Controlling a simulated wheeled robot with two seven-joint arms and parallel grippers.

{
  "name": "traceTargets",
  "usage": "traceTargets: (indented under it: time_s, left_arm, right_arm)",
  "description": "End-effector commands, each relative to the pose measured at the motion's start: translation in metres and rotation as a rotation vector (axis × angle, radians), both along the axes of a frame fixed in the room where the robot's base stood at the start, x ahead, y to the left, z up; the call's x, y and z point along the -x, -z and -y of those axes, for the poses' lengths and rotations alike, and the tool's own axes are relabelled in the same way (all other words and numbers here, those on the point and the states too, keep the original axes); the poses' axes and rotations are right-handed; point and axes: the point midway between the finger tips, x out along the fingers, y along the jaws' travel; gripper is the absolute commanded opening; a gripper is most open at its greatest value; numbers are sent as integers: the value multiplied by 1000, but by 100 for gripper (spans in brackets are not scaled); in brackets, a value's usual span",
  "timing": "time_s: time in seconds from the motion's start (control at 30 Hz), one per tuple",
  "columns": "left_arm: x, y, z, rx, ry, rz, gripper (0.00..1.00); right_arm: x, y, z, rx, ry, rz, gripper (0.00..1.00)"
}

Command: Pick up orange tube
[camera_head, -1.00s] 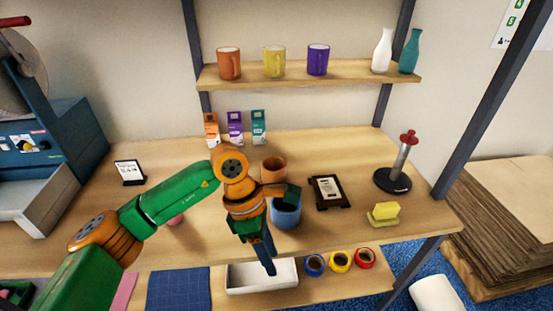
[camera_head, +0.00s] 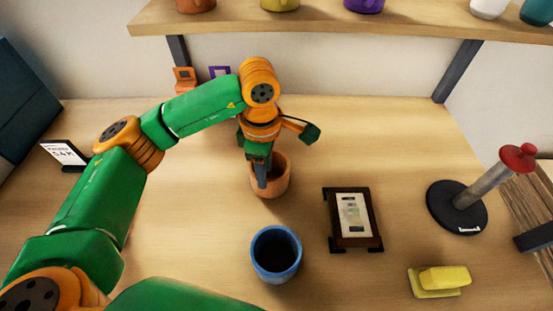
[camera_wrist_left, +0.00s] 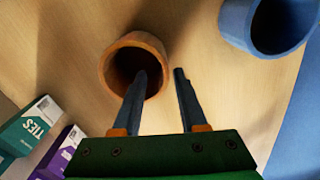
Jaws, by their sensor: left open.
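The orange tube (camera_head: 281,187) stands upright on the table with its open end up. In the left wrist view the orange tube (camera_wrist_left: 112,70) shows its round mouth and dark inside. My left gripper (camera_head: 262,178) is open and points down at the tube. In the wrist view, one finger of the gripper (camera_wrist_left: 160,75) overlaps the tube's mouth and the other is just outside its right rim. How deep the fingers reach, and whether they touch the tube, I cannot tell. My right gripper is not in view.
A blue tube (camera_head: 275,275) stands close in front of the orange one. A dark framed stand (camera_head: 336,238), a yellow block (camera_head: 445,277) and a black-based post (camera_head: 445,205) are to the right. Cartons (camera_head: 185,78) stand behind, under a shelf (camera_head: 330,28). A sign (camera_head: 65,153) is at left.

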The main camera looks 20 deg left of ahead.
Motion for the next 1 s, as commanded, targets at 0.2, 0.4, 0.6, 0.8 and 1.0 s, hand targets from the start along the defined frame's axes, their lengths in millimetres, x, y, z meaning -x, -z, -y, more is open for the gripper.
traceTargets:
  time_s: [0.2, 0.4, 0.6, 0.8, 1.0]
  left_arm:
    - [-2, 32, -1, -1, -1, -8, 42]
    - [-3, 62, 0, -1, 1, -1, 42]
    - [-4, 63, 0, 0, 1, 0, 36]
    - [-4, 63, 0, 0, 1, 0, 0]
    - [-4, 62, 0, 0, 1, 0, 0]
  right_arm:
    - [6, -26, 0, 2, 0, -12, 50]
    - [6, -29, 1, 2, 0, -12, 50]
    - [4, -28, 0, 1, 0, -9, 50]
    - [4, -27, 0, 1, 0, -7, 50]
    - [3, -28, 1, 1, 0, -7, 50]
